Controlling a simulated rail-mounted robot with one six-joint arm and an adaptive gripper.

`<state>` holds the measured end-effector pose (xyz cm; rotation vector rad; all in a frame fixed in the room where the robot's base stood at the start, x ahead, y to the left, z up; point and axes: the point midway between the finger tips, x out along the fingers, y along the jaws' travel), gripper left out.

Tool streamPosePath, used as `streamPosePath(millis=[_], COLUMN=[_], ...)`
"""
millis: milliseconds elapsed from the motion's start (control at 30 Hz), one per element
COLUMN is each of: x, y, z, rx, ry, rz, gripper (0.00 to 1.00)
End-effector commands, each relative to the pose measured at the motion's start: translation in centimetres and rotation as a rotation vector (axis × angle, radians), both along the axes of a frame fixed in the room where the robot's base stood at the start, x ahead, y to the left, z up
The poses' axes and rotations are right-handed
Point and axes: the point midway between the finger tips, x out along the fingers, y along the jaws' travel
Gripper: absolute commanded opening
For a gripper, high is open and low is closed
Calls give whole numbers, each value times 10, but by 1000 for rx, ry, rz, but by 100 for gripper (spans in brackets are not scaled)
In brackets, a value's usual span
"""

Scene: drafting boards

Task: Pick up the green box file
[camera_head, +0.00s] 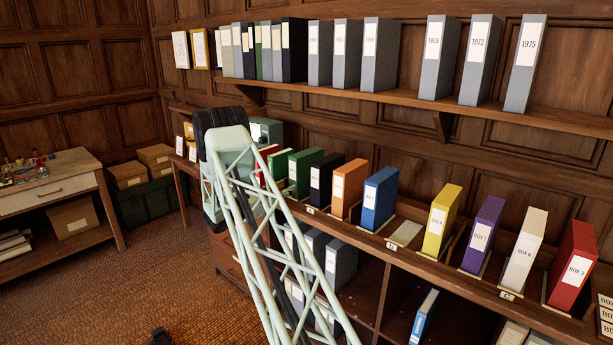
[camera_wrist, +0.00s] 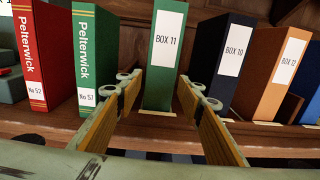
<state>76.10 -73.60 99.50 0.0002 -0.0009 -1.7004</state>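The green box file (camera_wrist: 167,50), labelled "BOX 11", stands upright on the wooden shelf, straight ahead in the wrist view. In the head view, a green file (camera_head: 307,162) stands between the red and black ones, partly behind my arm. My gripper (camera_wrist: 160,84) is open and empty, with one padded finger toward each side of the green box file. I cannot tell whether the fingertips reach past its front face. A second green file (camera_wrist: 94,50), marked "Pelterwick", stands to its left.
A red Pelterwick file (camera_wrist: 42,50) stands further left. Close on the right are the black BOX 10 file (camera_wrist: 221,58) and an orange file (camera_wrist: 276,66). In the head view, an upper shelf (camera_head: 430,100) with grey files runs above the row.

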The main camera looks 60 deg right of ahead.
Motion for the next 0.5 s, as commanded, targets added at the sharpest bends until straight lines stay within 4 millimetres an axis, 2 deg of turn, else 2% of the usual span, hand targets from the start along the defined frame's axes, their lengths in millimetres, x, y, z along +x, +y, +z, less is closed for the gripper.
streamPosePath(millis=[300,500], x=[-5,-7], y=[-41,-54], z=[0,0], rx=[0,0], ry=[-1,0], rz=[0,0], gripper=[35,35])
